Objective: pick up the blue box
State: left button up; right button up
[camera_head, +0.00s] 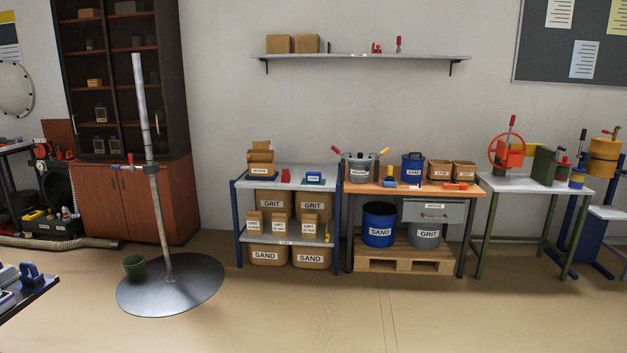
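A small blue box (314,178) with a white label sits on the grey top of the blue-framed shelf table (262,182), right of a red item (286,176). It looks upright and is not covered. Neither of my grippers is in view, and nothing touches the box.
An orange-topped bench (450,193) with a blue canister (413,167) adjoins on the right. A pole on a round base (170,293) and a green bucket (134,267) stand left of the tables. A dark surface with blue items fills the lower left corner. The middle floor is clear.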

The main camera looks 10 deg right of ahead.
aim_at(311, 176)
jog(key=i+l+z, duration=0.3)
jog(key=i, duration=0.45)
jog(key=i+z, duration=0.25)
jog(key=i, duration=2.65)
